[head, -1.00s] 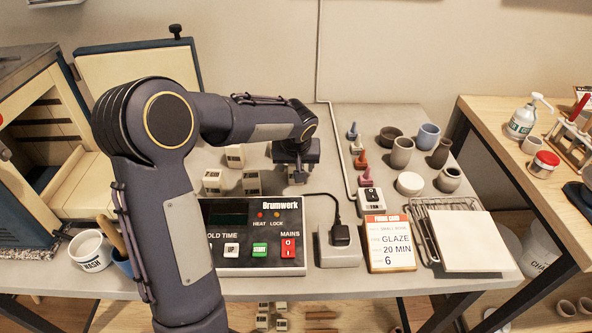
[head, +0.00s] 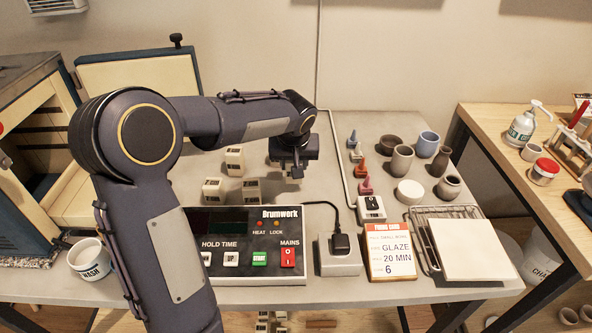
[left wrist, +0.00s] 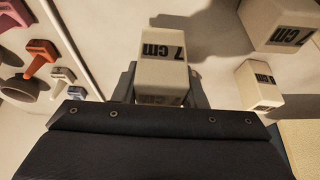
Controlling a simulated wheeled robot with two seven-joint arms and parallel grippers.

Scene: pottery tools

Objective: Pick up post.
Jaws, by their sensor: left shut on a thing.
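My left gripper (head: 292,168) is over the table behind the control box, pointing down. It is shut on a pale post, which is mostly hidden under the gripper in the head view. In the left wrist view this post (left wrist: 163,50) is marked "7 cm" and sits between the fingers. I cannot tell whether it touches the table. Other pale posts stand to its left in the head view, including a back one (head: 235,160) and two front ones (head: 213,190) (head: 251,190). The wrist view shows a larger "7 cm" post (left wrist: 280,25) and a smaller one (left wrist: 258,86).
The control box (head: 245,248) and a socket block with a black plug (head: 340,252) are in front. Small coloured cones (head: 361,166), pots (head: 401,160) and a firing card (head: 391,250) stand to the right. An open kiln (head: 30,150) is at left.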

